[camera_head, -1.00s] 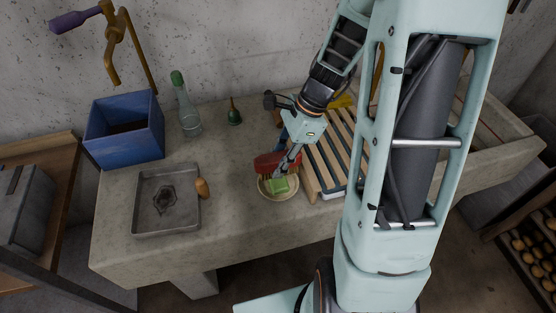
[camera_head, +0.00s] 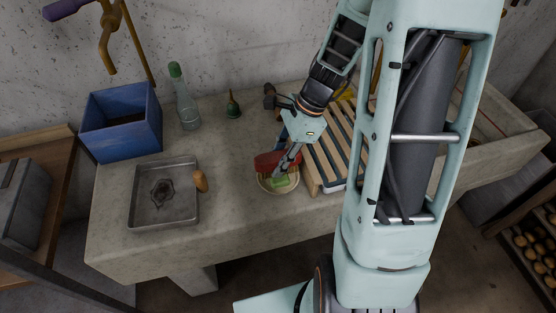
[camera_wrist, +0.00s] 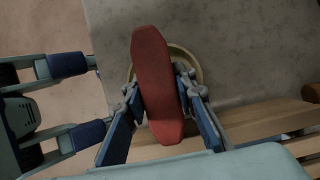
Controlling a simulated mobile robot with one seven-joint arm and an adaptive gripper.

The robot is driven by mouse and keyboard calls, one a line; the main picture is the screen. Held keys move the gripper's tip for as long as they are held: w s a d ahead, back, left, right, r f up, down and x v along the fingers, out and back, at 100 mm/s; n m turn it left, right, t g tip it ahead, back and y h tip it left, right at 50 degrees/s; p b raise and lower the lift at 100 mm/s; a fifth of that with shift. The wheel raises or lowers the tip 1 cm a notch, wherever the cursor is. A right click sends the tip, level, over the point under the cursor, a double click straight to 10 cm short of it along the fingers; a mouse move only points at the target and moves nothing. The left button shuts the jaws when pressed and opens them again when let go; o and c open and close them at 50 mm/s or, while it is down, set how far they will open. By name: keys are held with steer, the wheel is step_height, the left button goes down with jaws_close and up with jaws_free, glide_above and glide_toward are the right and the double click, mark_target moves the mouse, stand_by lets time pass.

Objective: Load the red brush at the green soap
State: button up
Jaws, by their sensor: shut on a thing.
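My gripper (camera_head: 283,170) is shut on the red brush (camera_head: 268,161), whose long red back also fills the middle of the wrist view (camera_wrist: 157,85), between the two fingers. The green soap (camera_head: 279,182) lies in a round cream dish (camera_head: 262,187) on the stone bench. The brush is over the far side of the dish, beside or above the soap; I cannot tell whether its bristles touch the soap. In the wrist view the brush hides the soap and most of the dish, leaving parts of the rim (camera_wrist: 196,70) in sight.
A slatted wooden rack (camera_head: 325,155) stands close right of the dish. A grey metal tray (camera_head: 165,222) with a small wooden-handled item (camera_head: 200,181) is at the left. A blue box (camera_head: 122,122), a bottle (camera_head: 186,105) and a green bell-shaped item (camera_head: 233,106) stand behind. Bench between tray and dish is clear.

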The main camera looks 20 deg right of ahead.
steer(key=shift+s+f, duration=0.1)
steer(key=shift+f, duration=0.5)
stand_by(1.2)
steer(key=shift+r, duration=0.1)
step_height(320, 180, up, 7)
steer(key=p, duration=0.6)
